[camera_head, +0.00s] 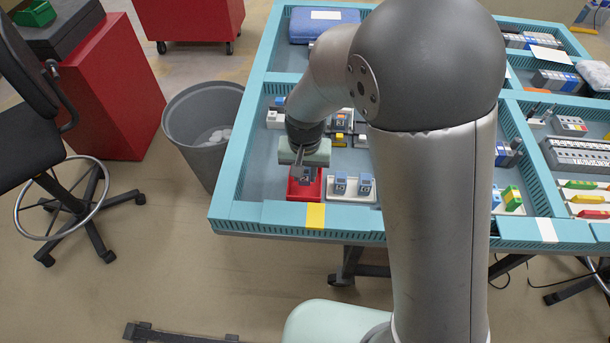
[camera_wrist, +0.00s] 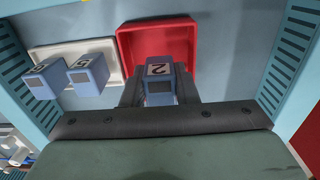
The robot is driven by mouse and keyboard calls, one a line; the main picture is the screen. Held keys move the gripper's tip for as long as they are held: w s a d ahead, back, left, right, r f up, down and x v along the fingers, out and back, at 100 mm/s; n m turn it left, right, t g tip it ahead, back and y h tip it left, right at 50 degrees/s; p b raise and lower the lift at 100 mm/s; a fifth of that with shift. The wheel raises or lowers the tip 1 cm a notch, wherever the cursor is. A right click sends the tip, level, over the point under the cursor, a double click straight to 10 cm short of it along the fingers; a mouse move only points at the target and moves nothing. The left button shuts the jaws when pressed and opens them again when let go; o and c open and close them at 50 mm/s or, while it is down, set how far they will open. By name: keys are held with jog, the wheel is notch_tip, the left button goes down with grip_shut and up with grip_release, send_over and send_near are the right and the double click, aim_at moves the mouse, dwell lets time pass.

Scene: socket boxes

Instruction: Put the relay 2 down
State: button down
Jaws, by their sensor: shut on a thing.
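Relay 2 is a blue-grey block with a white label marked 2; it shows in the wrist view (camera_wrist: 159,86) and in the head view (camera_head: 304,174). My gripper (camera_wrist: 160,92) is shut on relay 2, with a dark finger on each side of it. In the head view my gripper (camera_head: 304,168) is over the red tray (camera_head: 312,192) near the table's front edge. The red tray (camera_wrist: 155,38) also shows behind the relay in the wrist view. I cannot tell whether the relay touches the tray floor.
A white tray (camera_head: 353,197) with two blue relays (camera_head: 340,183) stands right beside the red tray. More modules (camera_head: 340,125) lie farther back in the same compartment. The teal table rim (camera_head: 265,212) runs along the front. A grey bin (camera_head: 205,125) stands left of the table.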

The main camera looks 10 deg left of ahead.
jog(key=shift+f, duration=1.15)
jog(key=shift+f, duration=0.25)
jog(key=c, duration=1.1)
grip_release()
jog(key=shift+c, duration=0.2)
jog(key=shift+r, duration=0.15)
